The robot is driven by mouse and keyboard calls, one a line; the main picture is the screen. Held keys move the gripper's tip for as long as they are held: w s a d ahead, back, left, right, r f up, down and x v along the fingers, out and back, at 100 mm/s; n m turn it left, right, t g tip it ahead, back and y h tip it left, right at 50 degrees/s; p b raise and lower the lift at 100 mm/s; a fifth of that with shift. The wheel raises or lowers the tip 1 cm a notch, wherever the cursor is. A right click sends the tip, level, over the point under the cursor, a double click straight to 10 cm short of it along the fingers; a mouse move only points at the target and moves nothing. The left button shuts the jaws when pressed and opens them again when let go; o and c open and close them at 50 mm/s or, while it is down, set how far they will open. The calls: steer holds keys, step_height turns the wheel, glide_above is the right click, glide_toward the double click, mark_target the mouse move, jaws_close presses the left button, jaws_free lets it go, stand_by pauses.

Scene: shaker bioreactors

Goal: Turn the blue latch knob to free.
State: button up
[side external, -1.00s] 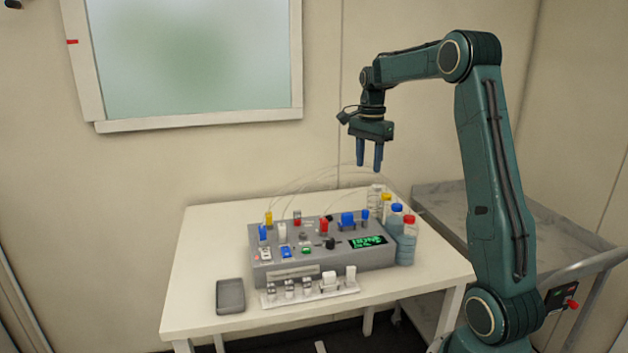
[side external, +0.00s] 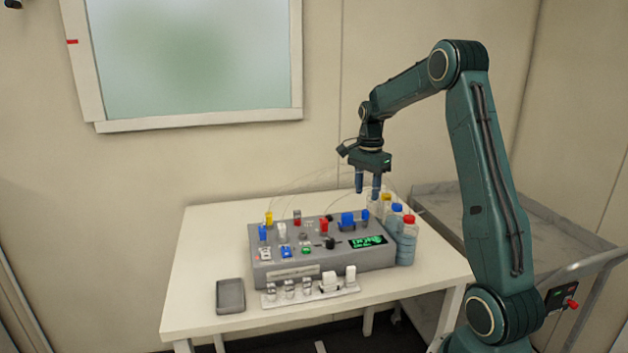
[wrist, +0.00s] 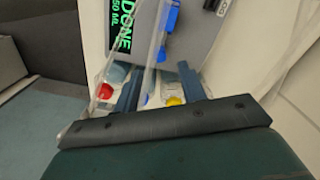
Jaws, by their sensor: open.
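A grey bioreactor panel box (side external: 320,264) stands on the table. A large blue knob (side external: 347,219) sits at its back right, and a smaller blue part (side external: 365,215) stands just right of it. More blue parts are at the left of the panel, one upright (side external: 262,232) and one low (side external: 286,252); I cannot tell by label which is the latch knob. My gripper (side external: 368,193) is open and empty, pointing down above the back right of the panel, apart from the knobs. In the wrist view, blue parts (wrist: 172,20) show beyond the fingers (wrist: 161,69).
Capped bottles (side external: 406,247) stand at the panel's right end, close below my gripper. A lit green display (side external: 368,241) reads DONE in the wrist view. Clear tubes arch behind the panel. A grey tray (side external: 230,296) and a white rack (side external: 310,292) lie in front.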

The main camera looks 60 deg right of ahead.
mark_target(366, 211)
steer(key=shift+f, duration=2.9)
jaws_close()
